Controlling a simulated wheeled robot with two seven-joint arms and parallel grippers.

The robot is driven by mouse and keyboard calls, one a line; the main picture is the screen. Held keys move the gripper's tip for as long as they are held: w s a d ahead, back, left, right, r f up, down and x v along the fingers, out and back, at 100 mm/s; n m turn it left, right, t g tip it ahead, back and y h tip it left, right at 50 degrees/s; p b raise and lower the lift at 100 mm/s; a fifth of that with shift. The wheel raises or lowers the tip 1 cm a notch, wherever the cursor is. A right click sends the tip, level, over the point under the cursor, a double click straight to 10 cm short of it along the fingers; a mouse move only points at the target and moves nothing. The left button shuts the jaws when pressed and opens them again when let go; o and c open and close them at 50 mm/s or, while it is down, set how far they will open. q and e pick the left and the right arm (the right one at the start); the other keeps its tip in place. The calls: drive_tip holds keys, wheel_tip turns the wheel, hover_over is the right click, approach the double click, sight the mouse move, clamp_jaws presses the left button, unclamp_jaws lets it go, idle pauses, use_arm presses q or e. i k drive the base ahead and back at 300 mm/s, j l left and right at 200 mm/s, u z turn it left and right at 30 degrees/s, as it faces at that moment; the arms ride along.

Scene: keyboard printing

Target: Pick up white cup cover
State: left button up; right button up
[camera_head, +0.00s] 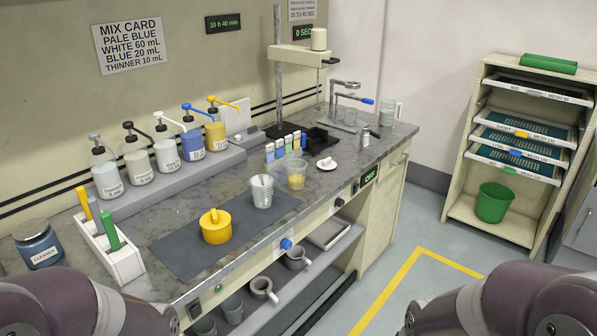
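A small white cover (327,164) with a raised knob lies on the grey stone counter (345,178), near its front edge and right of the clear cups. It looks like the white cup cover and sits apart from any cup. A clear cup with pale contents (262,191) and a clear cup with yellow contents (296,174) stand to its left. Parts of my two arms show at the bottom left and bottom right corners. Neither gripper is in view.
Pump bottles (166,149) line a raised grey ledge behind. Small labelled blocks (286,147) and a black tray (318,139) sit behind the cover. A stirrer stand (278,80) rises at the back. A marker holder (109,247) stands left. Floor right of the counter is clear.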

sight(327, 164)
drive_tip(key=i+u, duration=0.1)
drive_tip(key=u, duration=0.35)
drive_tip(key=l+u, duration=0.15)
drive_tip(key=u, duration=0.3)
drive_tip(key=i+l+u, duration=0.1)
drive_tip(key=u, duration=0.3)
drive_tip(key=l+u, duration=0.15)
drive_tip(key=u, duration=0.3)
drive_tip(key=l+u, duration=0.2)
drive_tip(key=u, duration=0.25)
drive_tip(key=l+u, duration=0.15)
drive_tip(key=u, duration=0.3)
drive_tip(key=k+l, duration=0.1)
drive_tip(key=l, duration=0.5)
drive_tip(key=k+l, duration=0.1)
drive_tip(key=l, duration=0.55)
drive_tip(key=k+l, duration=0.1)
drive_tip(key=l, duration=0.5)
drive_tip(key=k+l, duration=0.1)
drive_tip(key=l, duration=0.5)
drive_tip(key=k+l, duration=0.1)
drive_tip(key=l, duration=0.55)
drive_tip(key=k+l, duration=0.1)
drive_tip(key=l, duration=0.5)
drive_tip(key=k+l, duration=0.1)
drive_tip(key=l, duration=0.5)
